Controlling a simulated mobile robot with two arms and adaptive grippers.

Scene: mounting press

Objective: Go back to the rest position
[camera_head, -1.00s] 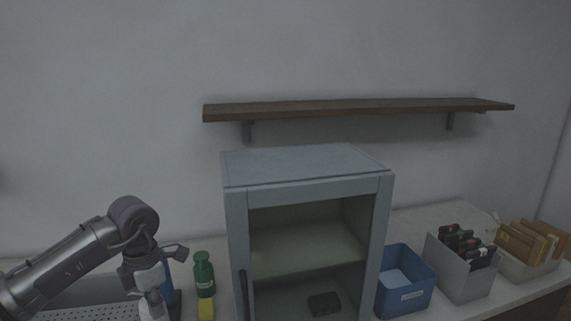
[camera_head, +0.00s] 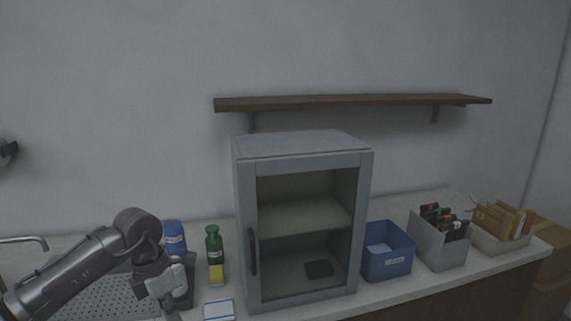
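My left arm reaches in from the left, and its gripper (camera_head: 168,296) hangs low over the counter, in front of the grey perforated tray. Its fingertips are small and partly cut off by the lower edge, so I cannot tell whether it is open or shut. I see nothing clearly held in it. My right gripper is out of view.
A grey cabinet (camera_head: 245,185) with a dark handle stands mid-counter, a small black object (camera_head: 319,268) inside. Left of it are a green bottle (camera_head: 214,246), a blue container (camera_head: 174,238) and the perforated tray (camera_head: 100,299). Right are a blue bin (camera_head: 388,264) and grey box (camera_head: 440,251).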

